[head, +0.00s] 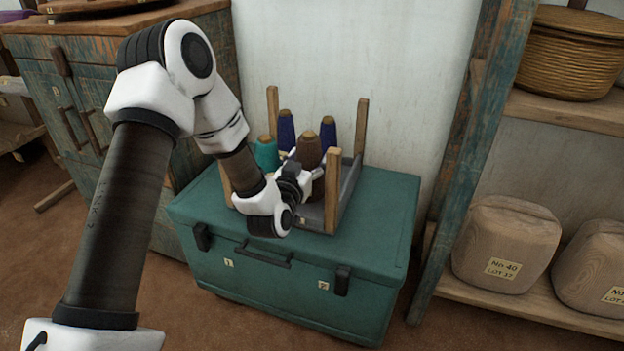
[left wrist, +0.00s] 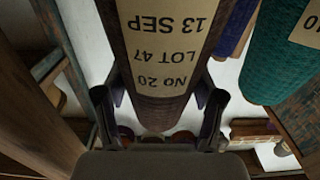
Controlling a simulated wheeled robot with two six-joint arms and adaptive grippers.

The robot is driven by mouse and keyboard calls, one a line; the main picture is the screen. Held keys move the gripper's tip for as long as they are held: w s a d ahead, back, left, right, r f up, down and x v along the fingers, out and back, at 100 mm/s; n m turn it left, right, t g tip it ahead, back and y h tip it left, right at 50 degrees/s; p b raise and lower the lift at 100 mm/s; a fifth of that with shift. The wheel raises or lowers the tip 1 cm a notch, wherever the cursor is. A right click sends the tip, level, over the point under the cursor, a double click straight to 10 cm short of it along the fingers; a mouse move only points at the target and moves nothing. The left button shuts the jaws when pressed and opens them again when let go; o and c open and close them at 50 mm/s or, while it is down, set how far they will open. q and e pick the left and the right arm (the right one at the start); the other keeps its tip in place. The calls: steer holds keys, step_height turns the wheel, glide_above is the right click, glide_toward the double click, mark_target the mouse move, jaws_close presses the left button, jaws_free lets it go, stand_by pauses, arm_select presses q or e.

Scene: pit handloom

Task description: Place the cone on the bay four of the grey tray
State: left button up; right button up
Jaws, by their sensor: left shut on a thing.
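A brown cone (head: 309,150) with a tan tip is in the jaws of my left gripper (head: 304,182), which is shut on it. In the left wrist view the brown cone (left wrist: 130,55) fills the middle, its label reading No 20, LOT 47, 13 SEP upside down, between the gripper's fingers (left wrist: 158,112). The grey tray (head: 351,183), with upright wooden corner posts, stands on a teal chest. The held cone is over or within the tray; its base is hidden by my gripper, so I cannot tell whether it touches. My right gripper is not in view.
A teal cone (head: 266,154) and two dark blue cones, one at left (head: 286,132) and one at right (head: 329,135), stand close around the held cone. The teal chest (head: 385,210) has free lid at right. A wooden shelf (head: 540,300) stands at right.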

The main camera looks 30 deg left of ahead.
arm_select(q)
steer(key=f+b, duration=0.1)
steer(key=w+f+b, duration=0.1)
steer(key=f, duration=0.1)
steer(key=shift+d+f+b, duration=0.1)
steer(key=shift+f+b, duration=0.2)
steer(key=shift+b, duration=0.1)
steer(key=shift+w+f, duration=0.1)
steer(key=shift+f, duration=0.05)
steer(key=shift+r, duration=0.2)
steer(key=shift+f, duration=0.15)
steer(key=o, duration=1)
steer(key=shift+o, duration=0.2)
